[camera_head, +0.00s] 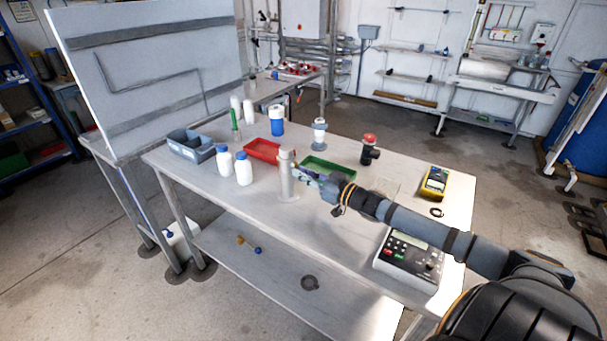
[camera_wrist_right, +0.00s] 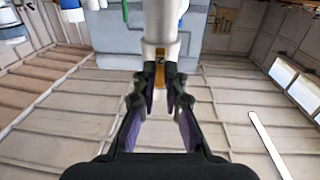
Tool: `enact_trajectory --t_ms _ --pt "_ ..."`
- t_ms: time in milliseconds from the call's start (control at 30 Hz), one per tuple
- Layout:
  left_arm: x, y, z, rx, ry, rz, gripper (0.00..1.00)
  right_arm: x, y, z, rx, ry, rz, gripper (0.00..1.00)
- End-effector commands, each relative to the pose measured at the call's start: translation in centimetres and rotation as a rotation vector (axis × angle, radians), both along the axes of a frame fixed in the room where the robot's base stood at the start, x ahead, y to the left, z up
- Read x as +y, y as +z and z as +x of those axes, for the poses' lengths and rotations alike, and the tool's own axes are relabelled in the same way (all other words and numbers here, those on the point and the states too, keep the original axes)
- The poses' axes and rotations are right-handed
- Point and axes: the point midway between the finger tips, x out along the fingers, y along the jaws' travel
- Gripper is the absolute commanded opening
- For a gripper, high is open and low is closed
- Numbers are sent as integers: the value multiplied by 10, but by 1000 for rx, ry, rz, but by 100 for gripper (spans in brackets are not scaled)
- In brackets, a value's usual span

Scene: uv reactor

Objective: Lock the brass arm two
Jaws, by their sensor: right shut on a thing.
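A pale upright cylinder (camera_head: 285,180) stands on the table, and the end of my right arm reaches it from the right. My right gripper (camera_head: 302,174) is at its side. In the right wrist view the cylinder (camera_wrist_right: 161,22) rises above the fingertips. A small brass piece (camera_wrist_right: 160,56) with a dark mark like a 2 is at its lower part. My right gripper (camera_wrist_right: 160,82) is shut on this brass piece. Its far side and the exact contact are hidden. My left gripper is not in view.
White bottles (camera_head: 243,168), a red tray (camera_head: 263,151) and a green tray (camera_head: 327,169) stand near the cylinder. A control box (camera_head: 408,262), a yellow meter (camera_head: 434,183) and a red-topped black valve (camera_head: 369,150) are to the right. The table's front strip is mostly clear.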

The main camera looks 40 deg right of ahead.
Motion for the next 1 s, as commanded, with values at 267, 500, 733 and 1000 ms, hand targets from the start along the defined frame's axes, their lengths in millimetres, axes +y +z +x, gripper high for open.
enact_trajectory --t_ms 267,500,733,1000 --pt "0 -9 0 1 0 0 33 0 -5 2 -83 -2 31 0" --pt "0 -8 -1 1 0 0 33 1 -3 2 -96 0 31 0" --pt "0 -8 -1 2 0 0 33 1 -3 2 -95 0 31 33" --pt "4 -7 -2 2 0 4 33 1 -3 2 -92 0 28 33"
